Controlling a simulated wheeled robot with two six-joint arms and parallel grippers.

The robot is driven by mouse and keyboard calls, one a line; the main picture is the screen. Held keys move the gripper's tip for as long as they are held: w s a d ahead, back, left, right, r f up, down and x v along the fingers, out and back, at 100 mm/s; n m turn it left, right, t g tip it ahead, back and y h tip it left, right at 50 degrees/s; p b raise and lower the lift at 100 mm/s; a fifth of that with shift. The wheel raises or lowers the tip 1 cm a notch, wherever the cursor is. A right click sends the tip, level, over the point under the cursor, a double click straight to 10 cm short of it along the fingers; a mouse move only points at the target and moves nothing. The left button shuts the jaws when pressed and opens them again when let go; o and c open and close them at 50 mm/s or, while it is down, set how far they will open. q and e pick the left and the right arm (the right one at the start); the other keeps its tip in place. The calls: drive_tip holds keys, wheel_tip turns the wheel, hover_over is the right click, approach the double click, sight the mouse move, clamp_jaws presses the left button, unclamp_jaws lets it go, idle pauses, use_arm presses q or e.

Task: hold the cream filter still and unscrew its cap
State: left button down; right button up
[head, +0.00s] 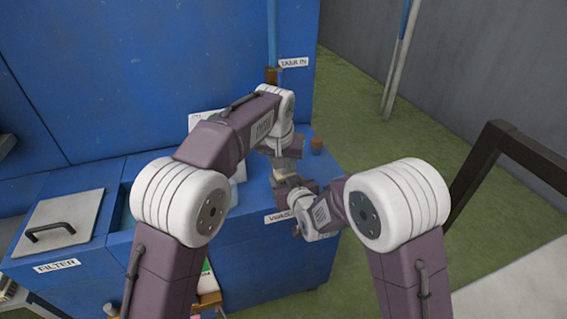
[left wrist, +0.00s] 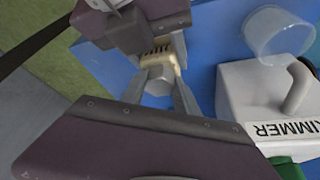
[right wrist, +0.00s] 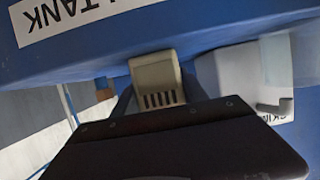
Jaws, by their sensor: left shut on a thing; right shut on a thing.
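The cream filter (right wrist: 153,72), with a row of dark slots, is between the fingers of my right gripper (right wrist: 158,95) in the right wrist view. It also shows in the left wrist view (left wrist: 163,56), and only a sliver shows in the head view. My left gripper (left wrist: 161,88) is shut on a grey, many-sided piece (left wrist: 158,82), apparently the cap, right beside the slotted part. In the head view my left gripper (head: 286,167) comes from above and my right gripper (head: 284,180) from the lower right; they nearly meet. The arms hide most of the filter there.
A white skimmer box (left wrist: 255,95) with a handle and a clear cup (left wrist: 278,35) stand close by. A grey handled lid (head: 60,222) lies on the blue bench at left. A small brown block (head: 317,145) is near the bench's right edge. A dark rail (head: 500,140) stands at right.

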use_arm(q)
drive_tip(key=shift+n+y, duration=0.3)
drive_tip(key=shift+n, duration=0.4)
drive_tip(key=shift+r, duration=0.2)
drive_tip(key=shift+r, duration=1.15)
drive_tip(key=shift+r, duration=0.15)
drive_tip(key=shift+r, duration=2.5)
use_arm(e)
drive_tip(key=o, duration=1.6)
